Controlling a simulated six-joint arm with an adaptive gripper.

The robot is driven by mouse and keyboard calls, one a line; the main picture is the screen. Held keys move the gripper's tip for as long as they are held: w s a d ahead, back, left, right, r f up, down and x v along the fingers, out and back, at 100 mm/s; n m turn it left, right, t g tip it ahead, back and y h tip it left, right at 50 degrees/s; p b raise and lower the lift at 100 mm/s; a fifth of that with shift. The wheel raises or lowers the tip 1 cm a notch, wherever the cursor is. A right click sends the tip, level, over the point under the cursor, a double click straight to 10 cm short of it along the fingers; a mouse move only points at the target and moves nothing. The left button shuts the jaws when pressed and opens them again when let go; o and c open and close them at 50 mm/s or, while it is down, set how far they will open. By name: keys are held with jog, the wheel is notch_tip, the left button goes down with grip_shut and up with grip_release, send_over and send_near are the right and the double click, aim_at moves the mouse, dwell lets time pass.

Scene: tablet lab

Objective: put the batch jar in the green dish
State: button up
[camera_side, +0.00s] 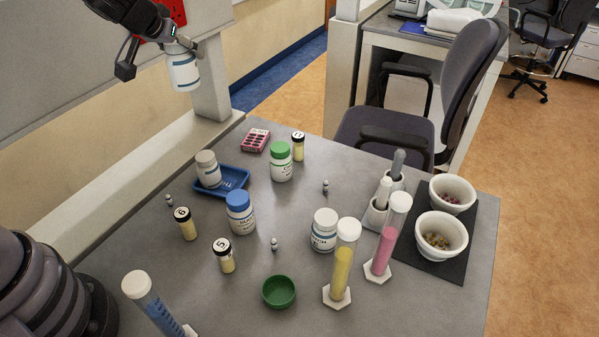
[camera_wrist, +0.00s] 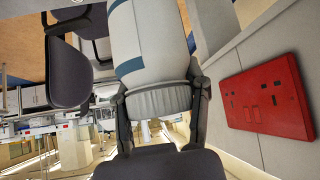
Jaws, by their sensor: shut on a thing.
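My gripper (camera_side: 183,46) is raised high at the upper left, shut on a white jar (camera_side: 184,74) with a blue band. In the wrist view the jar (camera_wrist: 150,50) sits between both fingers, gripped at its ribbed cap; its label text cannot be read. The green dish (camera_side: 279,303) stands empty near the front of the bench, far below and to the right of the jar. Another white jar (camera_side: 323,232) stands right of the bench's middle, and one more (camera_side: 207,165) stands in the blue tray (camera_side: 236,179). I cannot tell by label which is the batch jar.
A yellow cylinder (camera_side: 342,270) and a pink cylinder (camera_side: 385,245) stand right of the dish. A blue-capped jar (camera_side: 240,213), a green-capped jar (camera_side: 281,163) and small numbered vials (camera_side: 224,257) stand around the middle. Two white mortars (camera_side: 441,226) are at the right.

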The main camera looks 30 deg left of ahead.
jog(key=s+d+f+m+g+h, duration=0.1)
jog(key=d+f+m+h, duration=0.25)
jog(key=d, duration=0.45)
jog(key=d+f+m+g+h, duration=0.1)
jog(key=d+f+m+h, duration=0.2)
jog(key=d+m, duration=0.3)
jog(key=s+d+f+m+g+h, duration=0.1)
jog(key=d+f+m+h, duration=0.25)
jog(key=d, duration=0.55)
jog(key=s+d+f+m+g+h, duration=0.1)
jog(key=s+d+f+m+g, duration=0.25)
jog(key=s, duration=0.35)
jog(key=s+d+f+m+g, duration=0.2)
jog(key=s+d+m, duration=0.3)
jog(key=s, duration=0.3)
jog(key=shift+a+f, duration=0.15)
jog(key=shift+f, duration=4.9)
